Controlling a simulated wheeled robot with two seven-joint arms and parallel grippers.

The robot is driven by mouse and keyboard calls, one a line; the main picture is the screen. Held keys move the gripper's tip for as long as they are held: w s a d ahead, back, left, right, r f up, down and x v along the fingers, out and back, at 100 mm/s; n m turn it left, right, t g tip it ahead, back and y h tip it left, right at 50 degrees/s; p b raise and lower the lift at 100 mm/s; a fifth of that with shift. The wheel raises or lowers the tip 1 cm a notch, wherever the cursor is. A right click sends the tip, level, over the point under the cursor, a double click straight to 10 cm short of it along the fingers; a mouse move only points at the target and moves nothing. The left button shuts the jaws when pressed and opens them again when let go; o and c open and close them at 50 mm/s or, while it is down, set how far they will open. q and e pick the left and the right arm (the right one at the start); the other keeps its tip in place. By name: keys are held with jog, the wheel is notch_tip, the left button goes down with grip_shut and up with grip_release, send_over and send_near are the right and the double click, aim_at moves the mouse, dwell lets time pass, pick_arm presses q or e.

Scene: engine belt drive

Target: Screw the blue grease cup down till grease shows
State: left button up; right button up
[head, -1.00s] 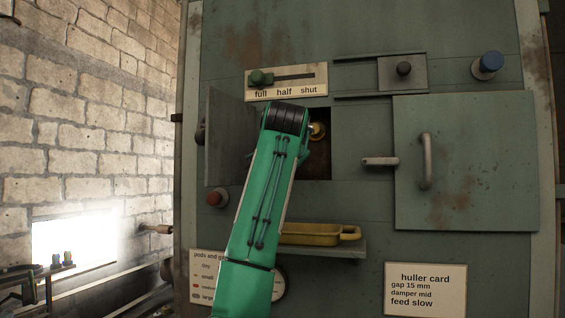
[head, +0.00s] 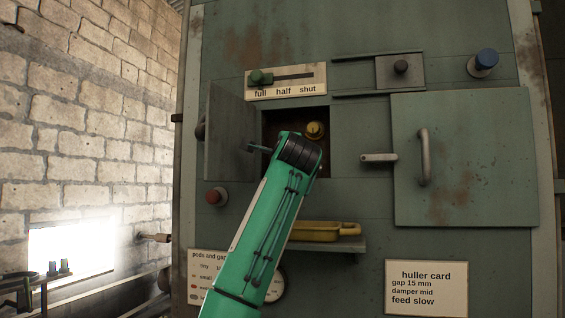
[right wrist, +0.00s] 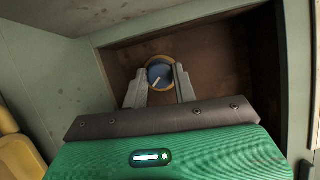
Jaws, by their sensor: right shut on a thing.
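The blue grease cup (right wrist: 161,75), a round blue face with a pale mark and a brass rim, sits inside the dark recess in the right wrist view. My right gripper (right wrist: 160,78) is shut on it, a finger at either side. I see no grease around it. In the head view a round brass part (head: 315,129) shows at the upper right of the recess (head: 283,121). My green right arm and wrist cover the lower part of the recess and hide the fingertips there. My left gripper is not in view.
The recess door (head: 232,135) stands open at left. A closed door (head: 465,165) with a handle is at right. A yellow tray (head: 318,231) sits on a shelf below. A blue knob (head: 485,61), red knob (head: 215,196) and green slider knob (head: 257,77) stick out.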

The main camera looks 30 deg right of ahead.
jog(key=shift+w+f+m+t+h+p, duration=0.1)
jog(key=shift+m+t+h+p, duration=0.3)
jog(key=shift+m, duration=1.05)
jog(key=shift+f+m+h+p, duration=0.1)
jog(key=shift+m+h, duration=0.65)
jog(key=shift+m, duration=0.65)
jog(key=shift+w+f+m+t+h+p, duration=0.1)
jog(key=shift+m+t+h+p, duration=0.3)
jog(key=shift+m, duration=1.05)
jog(key=shift+f+m+g+h, duration=0.1)
jog(key=shift+m+g+h, duration=0.2)
jog(key=shift+h, duration=0.05)
jog(key=o, duration=0.8)
jog(key=shift+o, duration=0.9)
jog(key=shift+s, duration=0.15)
jog(key=shift+a, duration=0.1)
